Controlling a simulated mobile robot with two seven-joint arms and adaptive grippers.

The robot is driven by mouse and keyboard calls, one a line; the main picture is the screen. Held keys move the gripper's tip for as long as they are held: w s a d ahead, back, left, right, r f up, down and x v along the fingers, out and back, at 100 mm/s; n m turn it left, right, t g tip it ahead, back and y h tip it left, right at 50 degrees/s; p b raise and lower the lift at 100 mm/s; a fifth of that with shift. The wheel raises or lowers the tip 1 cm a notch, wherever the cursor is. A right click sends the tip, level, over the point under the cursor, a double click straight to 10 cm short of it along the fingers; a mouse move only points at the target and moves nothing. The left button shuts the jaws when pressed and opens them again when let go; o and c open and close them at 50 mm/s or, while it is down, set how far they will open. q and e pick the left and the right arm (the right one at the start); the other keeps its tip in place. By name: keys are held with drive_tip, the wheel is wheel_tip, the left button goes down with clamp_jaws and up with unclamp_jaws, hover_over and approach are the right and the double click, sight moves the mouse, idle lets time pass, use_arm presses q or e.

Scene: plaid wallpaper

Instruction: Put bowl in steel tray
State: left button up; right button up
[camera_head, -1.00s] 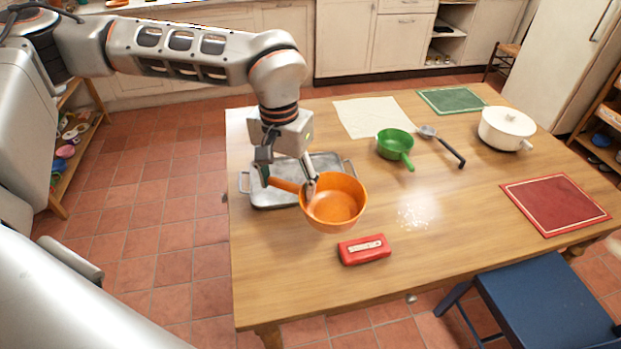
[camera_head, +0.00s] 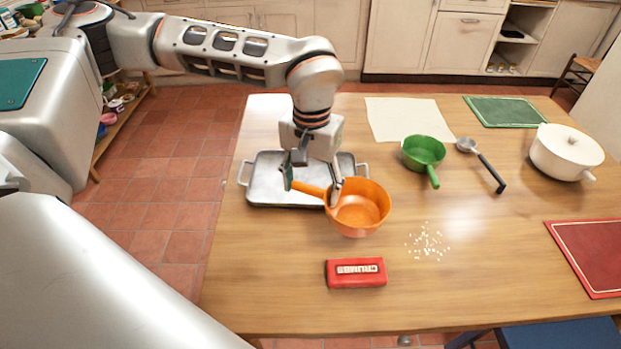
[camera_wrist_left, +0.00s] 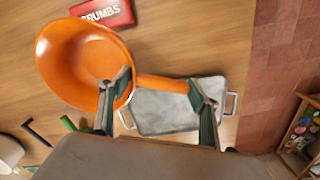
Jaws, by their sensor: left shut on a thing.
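The orange bowl (camera_head: 366,216) has a long handle and hangs by my left gripper (camera_head: 312,190), at the front right corner of the steel tray (camera_head: 262,184). In the left wrist view, the orange bowl (camera_wrist_left: 72,62) is at the upper left, and its handle spans between the two fingertips of my left gripper (camera_wrist_left: 164,88). The gripper is shut on the bowl, one finger near the rim and one near the handle's end. The steel tray (camera_wrist_left: 160,112) lies flat and looks empty, partly behind the handle and gripper. The bowl's height above the table is hard to tell. My right gripper is not in view.
A red crumbs box (camera_head: 356,281) lies in front of the bowl, with scattered crumbs (camera_head: 428,242) to the right. A green pan (camera_head: 424,152), a ladle (camera_head: 482,164) and a white pot (camera_head: 566,156) stand farther right. The table's left strip is clear.

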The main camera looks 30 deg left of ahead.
use_arm(q)
wheel_tip(320, 180, up, 5)
drive_tip(key=w+a+n+p, duration=0.1)
drive_tip(key=w+a+n, duration=0.1)
drive_tip(key=n, duration=0.6)
wheel_tip(320, 180, up, 5)
drive_tip(key=n+p, duration=0.2)
drive_tip(key=n, duration=1.2)
hover_over(302, 206)
drive_tip(key=f, duration=1.3)
drive_tip(key=f+b, duration=0.1)
drive_tip(key=f, duration=0.6)
drive_tip(key=shift+w+a, duration=0.25)
drive_tip(key=shift+w, duration=0.05)
drive_tip(key=shift+r, duration=0.1)
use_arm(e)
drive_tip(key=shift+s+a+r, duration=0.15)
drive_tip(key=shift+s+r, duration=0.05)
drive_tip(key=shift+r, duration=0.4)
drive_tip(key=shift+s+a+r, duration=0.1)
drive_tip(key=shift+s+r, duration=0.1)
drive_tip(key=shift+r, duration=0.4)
use_arm(q)
drive_tip(key=o, duration=1.5)
drive_tip(key=shift+o, duration=0.2)
